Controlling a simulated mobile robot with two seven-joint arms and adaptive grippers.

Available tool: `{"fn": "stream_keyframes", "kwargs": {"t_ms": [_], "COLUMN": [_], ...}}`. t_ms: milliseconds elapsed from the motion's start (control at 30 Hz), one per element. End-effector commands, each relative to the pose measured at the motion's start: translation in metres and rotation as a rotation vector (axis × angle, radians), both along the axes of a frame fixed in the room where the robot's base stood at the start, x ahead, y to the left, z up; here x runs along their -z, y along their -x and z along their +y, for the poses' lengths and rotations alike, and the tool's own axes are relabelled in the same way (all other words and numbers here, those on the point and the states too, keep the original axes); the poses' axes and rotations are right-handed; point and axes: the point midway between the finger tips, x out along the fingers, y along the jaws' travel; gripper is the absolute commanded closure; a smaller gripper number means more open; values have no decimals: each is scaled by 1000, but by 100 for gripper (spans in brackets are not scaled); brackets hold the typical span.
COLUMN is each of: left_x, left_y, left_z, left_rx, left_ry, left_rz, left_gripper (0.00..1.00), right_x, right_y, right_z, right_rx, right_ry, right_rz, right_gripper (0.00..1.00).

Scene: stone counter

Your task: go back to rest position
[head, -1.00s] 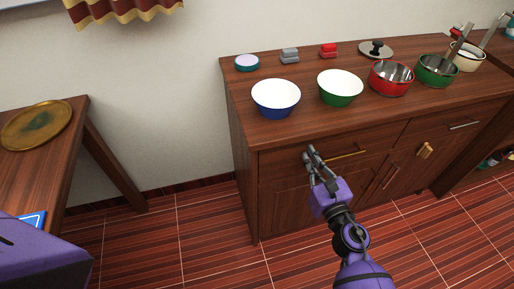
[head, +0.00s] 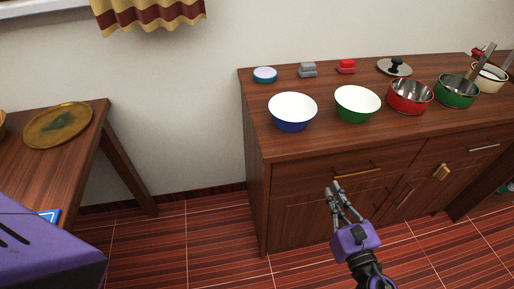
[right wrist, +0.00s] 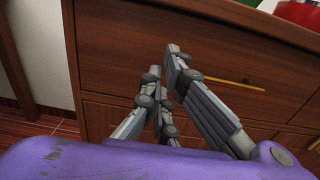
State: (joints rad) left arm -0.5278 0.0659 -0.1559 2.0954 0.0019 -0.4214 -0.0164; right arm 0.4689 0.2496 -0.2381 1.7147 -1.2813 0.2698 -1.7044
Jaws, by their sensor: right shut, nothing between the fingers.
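My right gripper (head: 334,187) is in front of the wooden cabinet, below the drawer handle (head: 358,173) and to its left, apart from it. In the right wrist view its fingers (right wrist: 166,62) are together, with nothing between them, and point at the drawer front (right wrist: 120,65). The brass handle also shows there (right wrist: 234,83), right of the fingertips. The drawer looks closed. My left gripper does not show in either view.
The cabinet top (head: 330,140) holds a blue bowl (head: 292,116), a green bowl (head: 356,106), a red pot (head: 409,99) and a green pot (head: 456,94). A side table with a brass plate (head: 58,125) stands at left. The tiled floor (head: 200,240) between is clear.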

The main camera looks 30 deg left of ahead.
Motion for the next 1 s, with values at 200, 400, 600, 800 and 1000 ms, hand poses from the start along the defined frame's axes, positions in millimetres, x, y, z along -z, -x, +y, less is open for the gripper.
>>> {"fn": "stream_keyframes", "kwargs": {"t_ms": [200,400,600,800,1000], "left_x": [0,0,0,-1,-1], "left_y": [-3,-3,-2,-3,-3], "left_z": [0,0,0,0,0], "left_rx": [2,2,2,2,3], "left_ry": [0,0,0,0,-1], "left_rz": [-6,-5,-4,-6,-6], "left_gripper": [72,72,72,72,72], "right_x": [0,0,0,-3,-5], "right_y": [29,37,37,30,25], "right_z": [-23,-30,-30,-40,-86], "right_rx": [2,1,1,53,256], "right_ry": [-1,-1,-3,-190,-941], "right_rz": [1,0,1,133,550], "right_gripper": [100,100,100,100,100]}}
